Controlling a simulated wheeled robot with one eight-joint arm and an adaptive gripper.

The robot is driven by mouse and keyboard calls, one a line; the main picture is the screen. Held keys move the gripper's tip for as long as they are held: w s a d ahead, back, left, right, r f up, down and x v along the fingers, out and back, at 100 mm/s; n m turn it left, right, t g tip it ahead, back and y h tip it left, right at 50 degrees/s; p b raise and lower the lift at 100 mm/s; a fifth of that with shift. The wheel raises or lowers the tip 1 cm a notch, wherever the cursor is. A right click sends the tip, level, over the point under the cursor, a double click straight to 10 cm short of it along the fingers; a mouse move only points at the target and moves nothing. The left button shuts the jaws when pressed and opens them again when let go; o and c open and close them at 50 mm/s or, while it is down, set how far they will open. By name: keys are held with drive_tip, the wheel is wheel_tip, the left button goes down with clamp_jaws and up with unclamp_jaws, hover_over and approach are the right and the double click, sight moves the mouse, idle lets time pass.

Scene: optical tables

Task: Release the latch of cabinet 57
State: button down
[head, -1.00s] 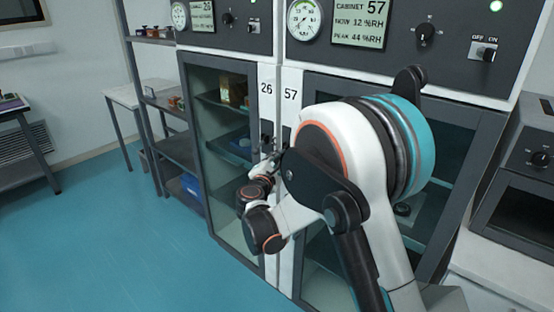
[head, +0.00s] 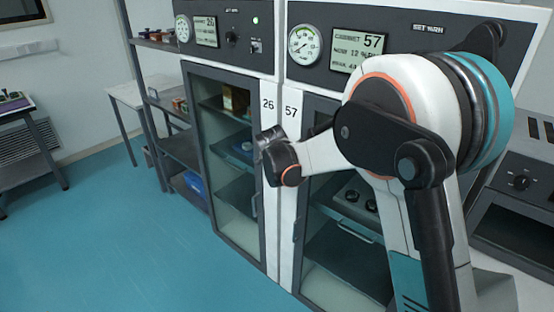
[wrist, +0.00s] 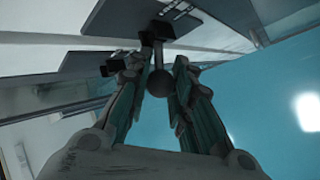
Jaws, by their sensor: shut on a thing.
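Cabinet 57 (head: 291,185) stands in the middle of the head view, with its number on a white strip at the left of its glass door. My arm covers much of this door in the head view. In the wrist view my gripper (wrist: 161,64) is closed around a dark latch piece with a round knob (wrist: 157,84), which shows between the two fingers. The fingers and the latch are hidden behind my wrist in the head view. I cannot tell how far the latch is turned. The cabinet 57 door looks shut, but its edge is partly covered.
Cabinet 26 (head: 268,170) adjoins on the left, its glass door shut. The gauge (head: 304,44) and display (head: 356,51) of cabinet 57 sit above its door. An open shelf rack (head: 176,147) stands further left. Blue floor (head: 120,240) is clear at the front left.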

drive_tip(key=shift+w+d+r+g+y+p, duration=0.1)
drive_tip(key=shift+d+r+g+y+p, duration=0.05)
drive_tip(key=shift+r+g+y+p, duration=0.35)
drive_tip(key=shift+f, duration=0.15)
drive_tip(key=c, duration=1.4)
unclamp_jaws()
drive_tip(key=v, duration=1.2)
drive_tip(key=shift+w, duration=0.2)
